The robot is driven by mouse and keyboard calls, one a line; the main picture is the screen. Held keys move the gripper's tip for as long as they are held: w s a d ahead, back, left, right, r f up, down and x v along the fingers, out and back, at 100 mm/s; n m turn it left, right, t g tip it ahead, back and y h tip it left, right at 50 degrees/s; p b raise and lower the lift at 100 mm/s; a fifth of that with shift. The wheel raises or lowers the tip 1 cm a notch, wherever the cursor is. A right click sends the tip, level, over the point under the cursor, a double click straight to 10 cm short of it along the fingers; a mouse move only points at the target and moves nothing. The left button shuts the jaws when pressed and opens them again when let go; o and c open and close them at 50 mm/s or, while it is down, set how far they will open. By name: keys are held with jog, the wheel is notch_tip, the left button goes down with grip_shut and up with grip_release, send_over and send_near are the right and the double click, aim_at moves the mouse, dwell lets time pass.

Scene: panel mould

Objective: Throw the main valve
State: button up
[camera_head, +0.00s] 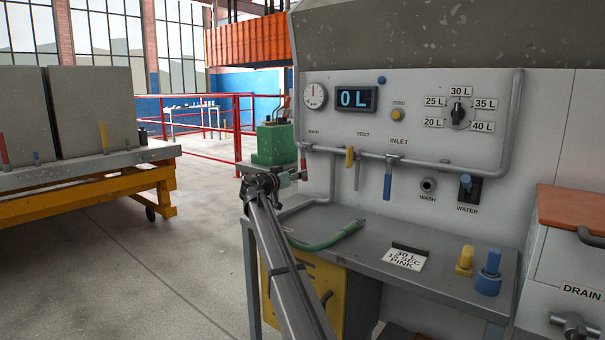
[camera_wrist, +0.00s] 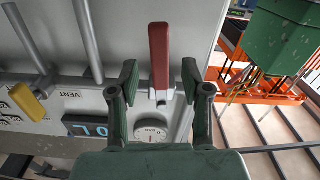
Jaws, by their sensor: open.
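In the head view the red lever (camera_head: 303,160) hangs under the MAIN label at the panel's left end. My gripper (camera_wrist: 160,78) is open, with one dark green finger on each side of the lever in the wrist view. Clear gaps show between the fingers and the lever, and I cannot tell how deep it sits between them. In the head view my gripper (camera_head: 290,177) is at the panel's left edge, close to the lever.
The VENT valve's yellow lever (camera_head: 349,157) and the INLET valve's blue lever (camera_head: 388,182) are to the right. The display (camera_head: 356,99) reads 0 L. A green hose (camera_head: 325,238) and a note card (camera_head: 405,259) lie on the bench (camera_head: 440,262). Open floor lies left.

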jog(key=v, duration=0.7)
jog(key=shift+s, duration=0.1)
